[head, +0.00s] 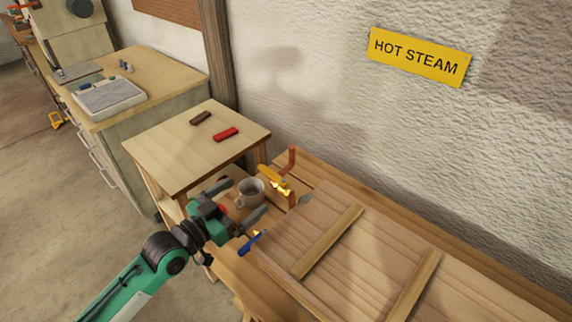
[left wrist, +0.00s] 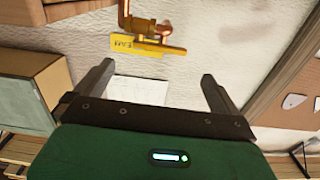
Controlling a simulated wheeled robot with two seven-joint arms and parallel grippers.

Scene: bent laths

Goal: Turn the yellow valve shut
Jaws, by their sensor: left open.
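The yellow valve handle (head: 269,176) sits on a brass body joined to an upright copper pipe (head: 292,160), beside the wooden bench near the wall. In the left wrist view the yellow handle (left wrist: 158,48) lies beyond the fingertips, about level across the picture. My left gripper (head: 248,195) is open, with nothing seen between its fingers. It is left of and apart from the valve in the head view. In the left wrist view the gap between its fingers (left wrist: 157,72) is empty. My right gripper is not in view.
A grey mug (head: 246,196) stands near the left fingers. A blue-handled thing (head: 250,242) is at the edge of the slatted wooden panel (head: 330,235). A small table (head: 180,160) holds a red block (head: 226,134) and a brown block (head: 200,118). A yellow HOT STEAM sign (head: 420,57) hangs on the wall.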

